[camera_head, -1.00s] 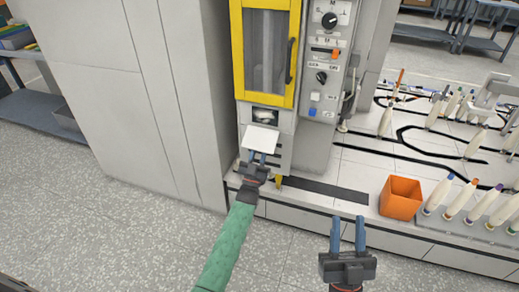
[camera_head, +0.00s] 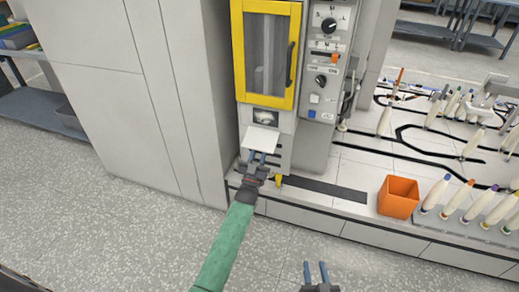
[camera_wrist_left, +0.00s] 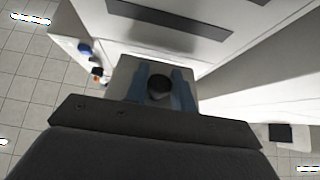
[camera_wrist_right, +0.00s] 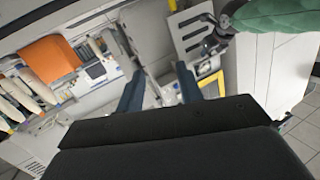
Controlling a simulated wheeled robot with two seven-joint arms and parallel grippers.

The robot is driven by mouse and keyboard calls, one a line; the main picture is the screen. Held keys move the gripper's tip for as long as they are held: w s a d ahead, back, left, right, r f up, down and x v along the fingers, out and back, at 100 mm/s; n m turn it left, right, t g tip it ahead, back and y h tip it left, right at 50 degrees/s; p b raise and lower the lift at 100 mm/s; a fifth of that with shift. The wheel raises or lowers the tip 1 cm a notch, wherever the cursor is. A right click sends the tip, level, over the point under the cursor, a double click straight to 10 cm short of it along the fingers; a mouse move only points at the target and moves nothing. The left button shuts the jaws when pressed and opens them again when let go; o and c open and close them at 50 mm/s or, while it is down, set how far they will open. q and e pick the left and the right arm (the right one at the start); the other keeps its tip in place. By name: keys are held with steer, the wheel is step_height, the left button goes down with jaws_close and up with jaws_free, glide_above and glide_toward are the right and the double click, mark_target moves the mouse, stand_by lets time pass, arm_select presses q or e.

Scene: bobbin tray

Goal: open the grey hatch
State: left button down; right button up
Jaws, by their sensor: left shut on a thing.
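The grey hatch (camera_head: 261,139) is a small pale panel below the yellow-framed door. It is tilted outward, and an opening with a whitish thing (camera_head: 264,117) inside shows above it. My left gripper (camera_head: 257,157) is at the hatch's lower front edge. In the left wrist view its blue fingers are shut on a dark round knob (camera_wrist_left: 160,87) on the hatch (camera_wrist_left: 123,78). My right gripper (camera_head: 316,272) is low in the head view, away from the machine. Its fingers are apart with nothing between them; they also show in the right wrist view (camera_wrist_right: 160,92).
A yellow-framed door (camera_head: 266,55) and a control panel (camera_head: 323,75) are above and right of the hatch. An orange bin (camera_head: 398,198) and several bobbins (camera_head: 457,197) stand on the ledge at right. The floor in front is clear.

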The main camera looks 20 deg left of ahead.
arm_select(q)
steer(key=shift+s+r+g+p, duration=0.15)
steer(key=shift+r+g+p, duration=0.2)
steer(key=shift+p, duration=0.65)
steer(key=shift+s+r+g+p, duration=0.1)
steer(key=shift+s+g+p, duration=0.2)
steer(key=shift+p, duration=0.8)
steer(key=shift+w, duration=0.1)
arm_select(e)
steer(key=s+f+g, duration=0.4)
steer(key=s+f, duration=0.3)
steer(key=f, duration=0.3)
steer(key=s+d+f+g+h, duration=0.1)
steer(key=s+f+g, duration=0.3)
steer(key=s+f, duration=0.3)
step_height(320, 180, down, 3)
steer(key=shift+d+r+g+h, duration=0.1)
steer(key=shift+d+g+h, duration=0.2)
steer(key=shift+g, duration=0.1)
arm_select(q)
steer(key=c, duration=1.2)
jaws_free()
arm_select(e)
steer(key=shift+a, duration=0.1)
arm_select(q)
steer(key=v, duration=0.8)
arm_select(e)
steer(key=shift+f, duration=0.2)
